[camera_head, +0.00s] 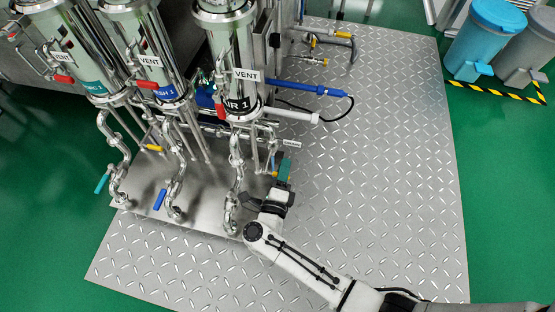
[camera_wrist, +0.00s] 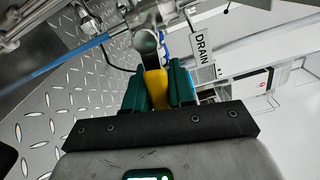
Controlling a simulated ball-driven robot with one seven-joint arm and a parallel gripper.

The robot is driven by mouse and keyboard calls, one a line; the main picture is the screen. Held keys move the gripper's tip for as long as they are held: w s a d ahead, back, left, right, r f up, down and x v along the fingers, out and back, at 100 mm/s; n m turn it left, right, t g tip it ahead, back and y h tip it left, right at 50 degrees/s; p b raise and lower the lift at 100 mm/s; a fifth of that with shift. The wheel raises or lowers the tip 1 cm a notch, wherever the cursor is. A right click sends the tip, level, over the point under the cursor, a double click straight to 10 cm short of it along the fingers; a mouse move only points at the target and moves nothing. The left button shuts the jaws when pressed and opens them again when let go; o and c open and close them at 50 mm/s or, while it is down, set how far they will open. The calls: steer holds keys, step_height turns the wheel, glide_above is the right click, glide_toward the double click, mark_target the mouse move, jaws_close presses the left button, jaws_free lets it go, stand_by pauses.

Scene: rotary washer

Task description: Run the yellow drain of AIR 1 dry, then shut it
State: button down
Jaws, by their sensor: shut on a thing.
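In the head view the AIR 1 housing (camera_head: 226,60) is an upright steel cylinder with a dark AIR 1 label (camera_head: 238,106) at its lower end. My gripper (camera_head: 282,172) is at the right of the pipes below it. In the wrist view my gripper (camera_wrist: 160,88) has its green fingers on both sides of a yellow handle (camera_wrist: 157,90) and is shut on it. The handle is next to a pipe end (camera_wrist: 147,45), beside a white DRAIN tag (camera_wrist: 202,45). In the head view my gripper hides this handle. I cannot tell whether any water flows.
Two more steel housings stand to the left, with VENT tags and red handles. Blue (camera_head: 159,199) and teal (camera_head: 101,184) handles are low at the left. A blue pipe (camera_head: 300,87) sticks out to the right. The tread-plate floor (camera_head: 390,170) at the right is clear.

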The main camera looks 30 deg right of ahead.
steer(key=shift+f+m, duration=0.25)
steer(key=shift+m, duration=0.15)
steer(key=c, duration=1)
jaws_free()
steer(key=shift+c, duration=0.2)
steer(key=shift+a, duration=0.1)
steer(key=p+v, duration=0.1)
steer(key=v, duration=0.9)
steer(key=shift+s+a+p, duration=0.25)
steer(key=shift+s+p, duration=0.05)
steer(key=shift+p, duration=0.1)
steer(key=shift+r, duration=0.1)
